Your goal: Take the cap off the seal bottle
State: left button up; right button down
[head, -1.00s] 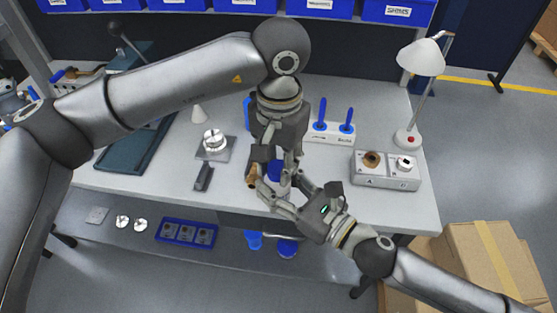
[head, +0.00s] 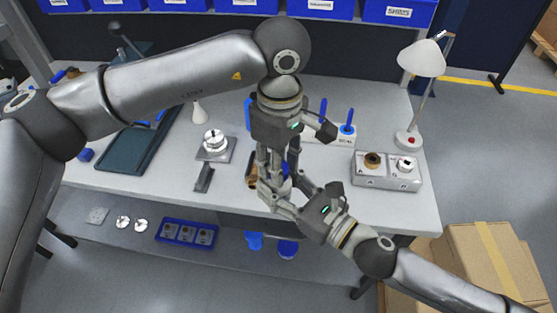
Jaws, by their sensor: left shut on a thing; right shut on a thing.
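The seal bottle (head: 285,185) stands near the front edge of the bench and is mostly hidden by my grippers. A bit of its blue cap (head: 286,168) shows between the fingers. My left gripper (head: 278,170) points down from above and is shut on the cap. My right gripper (head: 282,194) reaches in from the lower right and is shut on the bottle's body, just below the left one. I cannot tell whether the cap is seated or loose.
A brown object (head: 252,172) lies close on the left of the bottle. A dark block (head: 204,178) and a plate with a metal part (head: 214,146) lie further left. A grey A/B box (head: 386,172) and a lamp (head: 420,62) stand to the right.

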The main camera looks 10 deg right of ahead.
pick_arm(q)
jog(key=n, duration=0.6)
jog(key=shift+d+n, duration=0.15)
jog(key=shift+n, duration=0.15)
pick_arm(e)
jog(key=shift+s+a+r, duration=0.1)
jog(key=shift+s+a, duration=0.05)
jog(key=shift+a, duration=0.05)
pick_arm(q)
jog(key=n, duration=0.6)
jog(key=shift+r, duration=0.1)
jog(key=n, duration=0.6)
jog(key=shift+w+a+n, duration=0.1)
jog(key=shift+a+n, duration=0.1)
jog(key=shift+n, duration=0.1)
jog(key=n, duration=0.7)
jog(key=shift+a, duration=0.15)
pick_arm(e)
jog(key=shift+d, duration=0.1)
pick_arm(q)
jog(key=shift+r, duration=0.15)
